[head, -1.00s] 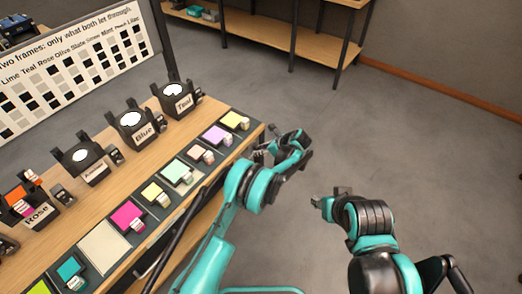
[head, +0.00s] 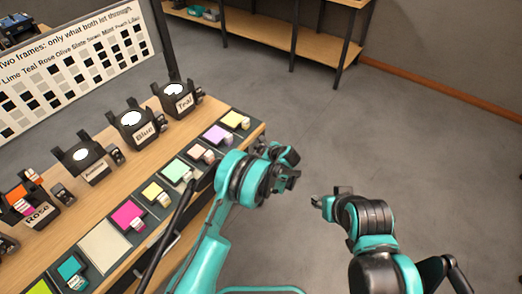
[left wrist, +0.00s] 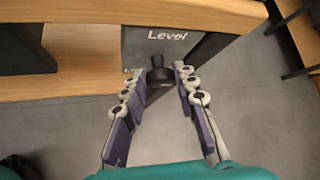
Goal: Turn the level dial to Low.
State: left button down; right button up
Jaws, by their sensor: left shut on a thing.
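The level dial (left wrist: 158,77) is a dark knob on a grey panel marked "Level" (left wrist: 166,36), in the left wrist view. My left gripper (left wrist: 160,73) has its fingers on either side of the knob and is shut on it. Small lettering left of the knob is partly hidden and too small to read surely, so I cannot tell the dial's setting. In the head view my left gripper (head: 284,167) is beyond the right end of the bench, and the dial is hidden. My right gripper (head: 322,201) is over open floor, its jaws unclear.
The wooden bench (head: 75,222) holds black lamp units labelled Rose, Blue and Teal (head: 177,101), and a row of coloured swatches (head: 128,214). A chart board (head: 75,70) stands behind. Grey floor (head: 380,130) is clear to the right; a shelf (head: 290,43) stands at the back.

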pick_arm(q)
jog(key=shift+s+a+n+t+h, duration=0.1)
jog(key=shift+n+t+h, duration=0.3)
jog(key=shift+n+t, duration=0.15)
jog(key=shift+f, duration=0.1)
jog(key=c, duration=1.2)
grip_release()
jog(key=v, duration=1.2)
jog(key=shift+s+f, duration=0.1)
jog(key=shift+f, duration=0.05)
